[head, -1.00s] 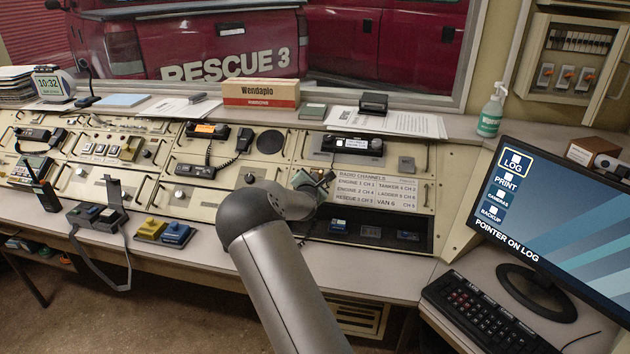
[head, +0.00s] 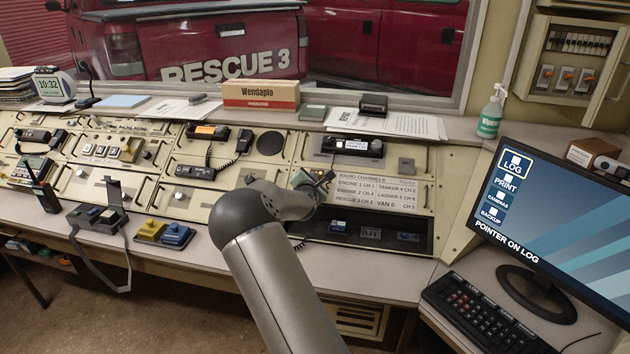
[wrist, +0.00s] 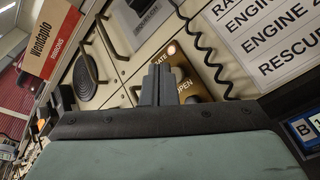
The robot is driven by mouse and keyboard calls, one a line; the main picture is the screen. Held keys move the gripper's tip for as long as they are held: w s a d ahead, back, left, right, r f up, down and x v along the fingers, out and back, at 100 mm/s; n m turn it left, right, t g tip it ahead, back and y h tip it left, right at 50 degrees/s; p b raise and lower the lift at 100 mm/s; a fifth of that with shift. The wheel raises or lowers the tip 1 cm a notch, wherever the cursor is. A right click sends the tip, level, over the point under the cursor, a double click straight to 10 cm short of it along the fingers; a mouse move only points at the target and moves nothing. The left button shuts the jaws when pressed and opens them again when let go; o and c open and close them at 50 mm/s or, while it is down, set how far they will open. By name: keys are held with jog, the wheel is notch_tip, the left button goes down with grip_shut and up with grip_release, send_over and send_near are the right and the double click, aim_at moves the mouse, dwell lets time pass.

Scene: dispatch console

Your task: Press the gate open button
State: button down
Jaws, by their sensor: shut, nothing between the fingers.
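In the wrist view a brass-coloured plate (wrist: 190,72) on the cream console carries the partly covered letters "ATE" and "OPEN". A small lit lamp (wrist: 172,50) sits near its upper edge. My gripper (wrist: 158,68) is shut and empty, its fingers side by side over the left part of the plate. The button is not clearly visible, and I cannot tell whether the fingertips touch anything. In the head view my gripper (head: 324,180) is near the console's sloped face, left of the radio channels sign (head: 382,190); my arm hides the plate there.
A coiled black cord (wrist: 206,50) hangs close right of the plate in the wrist view. A metal handle (wrist: 88,50) and round speaker (wrist: 98,82) lie to its left. In the head view a radio (head: 353,146) is above the sign, and an open dark tray (head: 345,240) below.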

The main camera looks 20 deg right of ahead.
jog(key=shift+r, duration=0.1)
jog(key=r, duration=0.1)
jog(key=s+a+r+p, duration=0.1)
jog(key=s+r+p, duration=0.1)
jog(key=r, duration=0.1)
jog(key=shift+s+a, duration=0.1)
jog(key=shift+a, duration=0.2)
dwell(0.8)
notch_tip(320, 180, up, 8)
jog(key=p, duration=0.3)
jog(key=shift+p, duration=0.4)
